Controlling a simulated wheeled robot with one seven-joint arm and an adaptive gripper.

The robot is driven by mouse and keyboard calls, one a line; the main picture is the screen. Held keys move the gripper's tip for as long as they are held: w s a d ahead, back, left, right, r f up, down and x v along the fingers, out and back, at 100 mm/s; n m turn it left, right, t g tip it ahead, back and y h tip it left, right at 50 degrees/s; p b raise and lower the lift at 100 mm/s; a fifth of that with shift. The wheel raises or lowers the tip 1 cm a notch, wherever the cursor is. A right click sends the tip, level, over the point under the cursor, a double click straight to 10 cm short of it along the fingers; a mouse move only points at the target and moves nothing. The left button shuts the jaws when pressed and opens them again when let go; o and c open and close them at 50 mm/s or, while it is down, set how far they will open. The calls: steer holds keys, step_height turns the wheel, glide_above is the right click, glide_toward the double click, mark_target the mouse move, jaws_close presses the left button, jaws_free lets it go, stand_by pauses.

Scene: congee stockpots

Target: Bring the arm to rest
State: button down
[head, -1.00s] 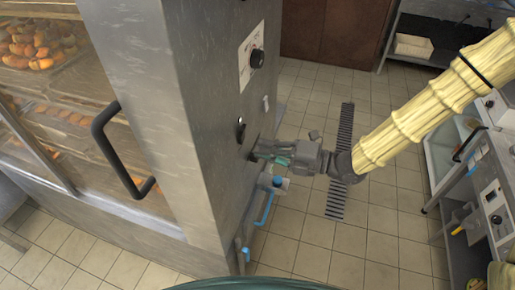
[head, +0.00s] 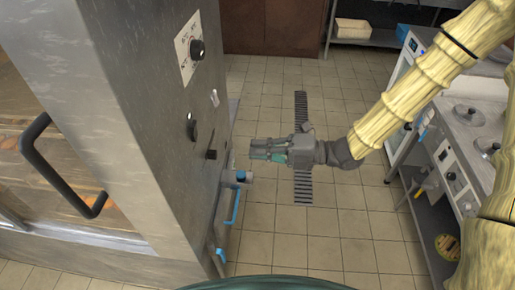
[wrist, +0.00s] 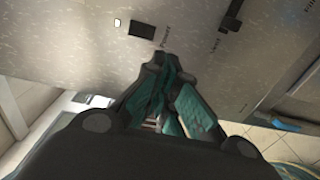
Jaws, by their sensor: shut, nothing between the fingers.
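My gripper (head: 254,151) is shut and empty in the head view. It points left at the steel side panel of the tall cabinet (head: 150,110), with a gap of floor showing between its tips and the panel. In the wrist view the shut fingers (wrist: 160,62) lie in front of the steel panel (wrist: 80,50), which carries a dark switch (wrist: 142,30) with lettering beside it. My yellow-sleeved arm reaches in from the upper right.
Black knobs (head: 197,48) and a small dark switch (head: 211,154) sit on the panel. Blue-handled pipes (head: 236,205) stand below my gripper. A counter with pot lids (head: 469,115) is at right. Tiled floor (head: 340,235) lies open between, with a drain grate (head: 301,105).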

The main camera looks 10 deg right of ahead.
steer(key=s+d+f+m+h, duration=0.2)
steer(key=f+m+h, duration=0.1)
steer(key=f+m, duration=0.45)
steer(key=s+d+f+m+t+h, duration=0.1)
steer(key=s+f+m+h, duration=0.15)
steer(key=f+m, duration=0.5)
steer(key=s+d+f+m+h, duration=0.2)
steer(key=f+m+h, duration=0.25)
steer(key=f, duration=0.55)
steer(key=s+d+f+m+g+h, duration=0.2)
steer(key=s+d+f+m, duration=0.3)
steer(key=s, duration=0.4)
steer(key=s+d+f+m+g+h, duration=0.3)
steer(key=s+d+f+m+h, duration=0.2)
steer(key=s+f+m, duration=0.2)
steer(key=s+m, duration=0.2)
steer(key=s, duration=0.1)
steer(key=shift+f, duration=0.25)
steer(key=shift+w, duration=0.1)
